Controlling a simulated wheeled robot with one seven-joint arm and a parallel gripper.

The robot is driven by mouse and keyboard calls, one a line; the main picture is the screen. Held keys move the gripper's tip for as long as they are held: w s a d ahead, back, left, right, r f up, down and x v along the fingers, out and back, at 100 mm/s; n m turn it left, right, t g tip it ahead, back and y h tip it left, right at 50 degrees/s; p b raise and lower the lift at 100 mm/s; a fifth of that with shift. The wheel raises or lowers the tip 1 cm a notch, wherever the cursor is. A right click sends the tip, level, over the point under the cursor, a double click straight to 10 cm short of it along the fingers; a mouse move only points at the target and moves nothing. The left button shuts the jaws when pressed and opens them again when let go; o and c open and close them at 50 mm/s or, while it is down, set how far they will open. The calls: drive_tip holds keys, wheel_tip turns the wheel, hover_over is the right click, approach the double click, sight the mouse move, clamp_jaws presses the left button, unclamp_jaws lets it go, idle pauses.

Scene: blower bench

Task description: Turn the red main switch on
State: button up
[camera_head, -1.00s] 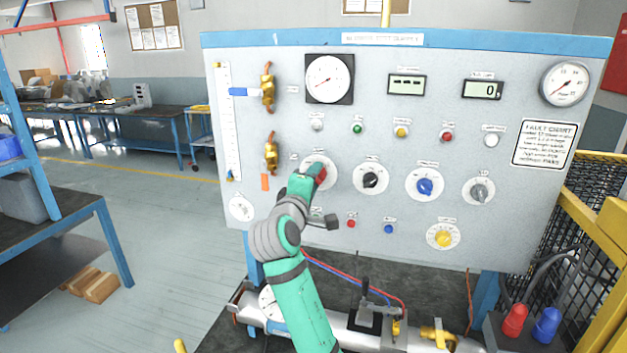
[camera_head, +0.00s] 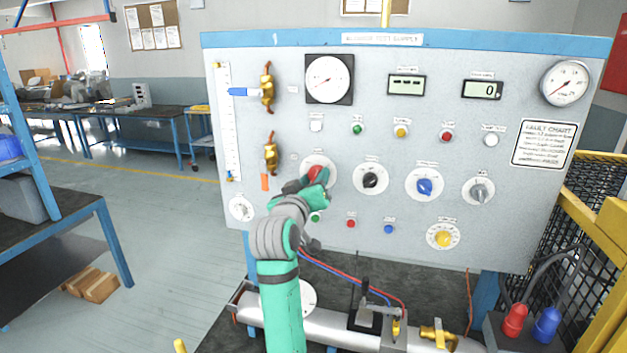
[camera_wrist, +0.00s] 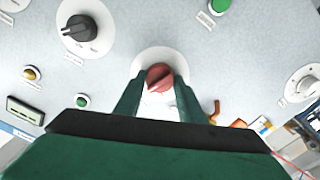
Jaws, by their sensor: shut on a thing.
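The red main switch (camera_head: 314,173) is a round red knob on a white dial at the left of the grey panel's knob row. In the wrist view the red knob (camera_wrist: 160,77) sits between the two green fingers of my gripper (camera_wrist: 158,92), which is shut on it. In the head view my gripper (camera_head: 317,184) reaches the knob from below and covers part of it and of its dial. The dial markings are too small or hidden to read.
Black (camera_head: 370,180), blue (camera_head: 425,187) and grey (camera_head: 479,191) knobs stand to the right. A green button (camera_head: 316,218) lies just below my gripper. Brass valves (camera_head: 268,88) stick out at the upper left. A yellow guard (camera_head: 590,215) stands at the right.

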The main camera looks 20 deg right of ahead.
drive_tip(key=m, duration=0.5)
drive_tip(key=shift+f, duration=0.15)
idle(0.4)
drive_tip(key=o, duration=1)
drive_tip(key=shift+w, duration=0.1)
drive_tip(key=shift+o, duration=0.2)
drive_tip(key=shift+a, duration=0.25)
drive_tip(key=v, duration=1)
drive_tip(key=shift+s, duration=0.35)
